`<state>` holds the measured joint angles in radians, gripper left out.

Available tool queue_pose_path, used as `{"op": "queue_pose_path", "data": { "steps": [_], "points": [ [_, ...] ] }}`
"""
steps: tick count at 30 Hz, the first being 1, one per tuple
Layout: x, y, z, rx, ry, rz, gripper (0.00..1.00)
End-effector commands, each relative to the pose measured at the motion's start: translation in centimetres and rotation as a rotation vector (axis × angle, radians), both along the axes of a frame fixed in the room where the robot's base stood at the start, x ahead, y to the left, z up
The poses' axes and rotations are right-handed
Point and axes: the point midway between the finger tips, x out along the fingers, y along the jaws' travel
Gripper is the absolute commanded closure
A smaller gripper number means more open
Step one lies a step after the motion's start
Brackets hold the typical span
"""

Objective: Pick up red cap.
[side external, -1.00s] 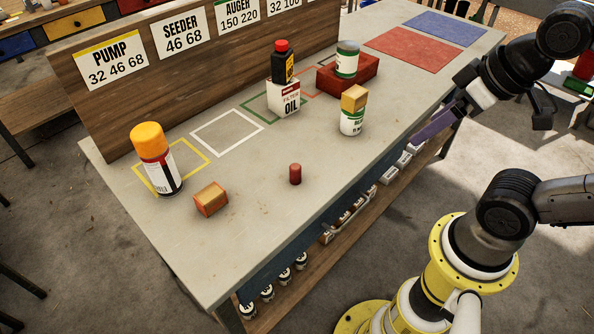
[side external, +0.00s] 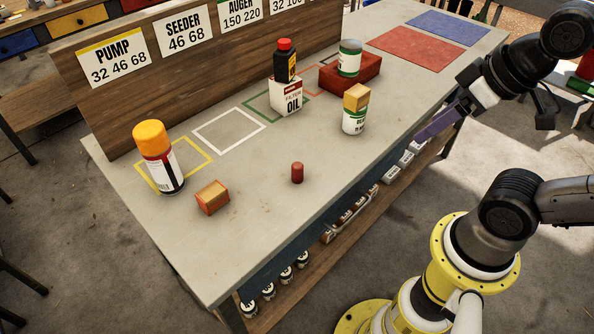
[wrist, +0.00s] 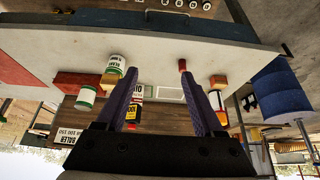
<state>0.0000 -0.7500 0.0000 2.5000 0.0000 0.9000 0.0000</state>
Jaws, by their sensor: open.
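A small dark-red cylinder (side external: 297,173), the only loose red cap-like piece, stands upright on the bare middle of the bench near its front edge. In the wrist view the red piece (wrist: 182,66) shows by the tip of the right-hand finger, farther off. A red top (side external: 284,44) also sits on a black bottle, which stands on a white oil filter box. My gripper (side external: 424,136) is at the right, over the bench's front edge and well apart from the red cylinder. In the wrist view its purple fingers (wrist: 160,76) are spread with nothing held between them.
A green-and-white can (side external: 353,121) with a wooden block on top stands between my gripper and the red cylinder. Behind it, another can (side external: 349,58) stands on a red brick (side external: 366,72). An orange-capped spray can (side external: 160,165) and an orange-and-wood block (side external: 212,198) stand left.

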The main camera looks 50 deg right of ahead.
Motion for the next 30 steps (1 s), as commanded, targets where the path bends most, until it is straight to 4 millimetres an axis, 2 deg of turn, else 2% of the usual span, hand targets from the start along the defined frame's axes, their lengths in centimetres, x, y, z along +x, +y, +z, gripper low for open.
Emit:
{"op": "queue_pose_path", "data": {
  "steps": [8,11,14,18,23,26,30],
  "points": [
    [0.0,0.0,0.0,-0.024,0.001,0.044,0.3],
    [0.0,0.0,0.3,-0.085,0.001,0.159,0.3],
    [1.1,0.0,2.0,-0.187,-0.016,0.342,0.3],
    [4.4,0.4,4.1,-0.336,0.016,0.661,0.3],
    [10.2,1.5,5.0,-0.473,0.087,1.061,0.3],
    [14.0,2.6,4.2,-0.524,0.133,1.292,0.3],
    [18.8,4.5,1.6,-0.544,0.195,1.551,0.3]
  ]
}}
